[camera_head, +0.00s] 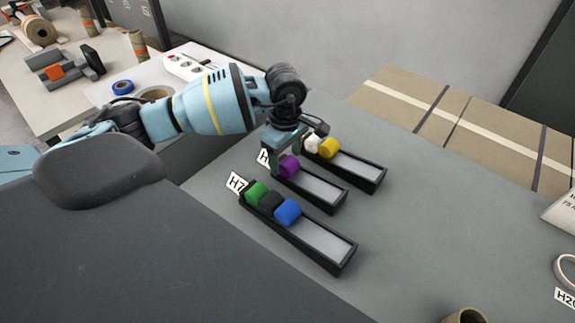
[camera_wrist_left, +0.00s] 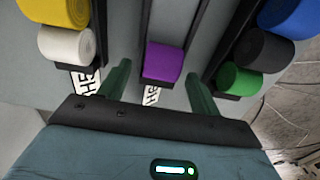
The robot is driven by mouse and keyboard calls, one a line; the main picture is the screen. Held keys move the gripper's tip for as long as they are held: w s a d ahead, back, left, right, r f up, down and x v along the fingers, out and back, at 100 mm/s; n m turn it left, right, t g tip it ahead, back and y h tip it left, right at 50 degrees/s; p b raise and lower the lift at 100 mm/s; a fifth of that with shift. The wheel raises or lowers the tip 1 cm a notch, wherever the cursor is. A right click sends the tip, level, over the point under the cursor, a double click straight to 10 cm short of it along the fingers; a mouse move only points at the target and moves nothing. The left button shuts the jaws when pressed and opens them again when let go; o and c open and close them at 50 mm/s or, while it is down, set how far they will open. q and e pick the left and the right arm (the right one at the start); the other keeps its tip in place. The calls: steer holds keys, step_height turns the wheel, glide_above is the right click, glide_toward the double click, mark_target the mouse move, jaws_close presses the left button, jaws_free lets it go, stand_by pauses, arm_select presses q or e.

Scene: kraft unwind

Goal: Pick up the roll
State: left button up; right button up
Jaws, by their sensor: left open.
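A purple roll (camera_head: 289,166) lies at the near-left end of the middle black tray (camera_head: 318,194). It also shows in the left wrist view (camera_wrist_left: 163,60). My left gripper (camera_head: 276,158) is open over that end of the tray. In the left wrist view its two green fingers stand on either side, a little short of the purple roll, and nothing is held. The front tray (camera_head: 318,254) holds a green roll (camera_head: 256,194), a black roll (camera_head: 272,203) and a blue roll (camera_head: 287,211). The back tray (camera_head: 360,173) holds a white roll (camera_head: 312,144) and a yellow roll (camera_head: 329,148). My right gripper is out of view.
White labels stand at the tray ends, one (camera_head: 236,183) by the front tray. Cardboard boxes (camera_head: 460,125) lie behind to the right. A white ring (camera_head: 566,271) and a cardboard tube (camera_head: 464,316) are at the right and bottom edges.

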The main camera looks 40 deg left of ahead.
mark_target(286, 160)
arm_select(q)
steer(key=shift+f, duration=0.45)
steer(key=shift+c, duration=0.2)
steer(key=c, duration=1)
steer(key=shift+r, duration=0.1)
step_height(286, 160, up, 10)
steer(key=shift+s, duration=0.1)
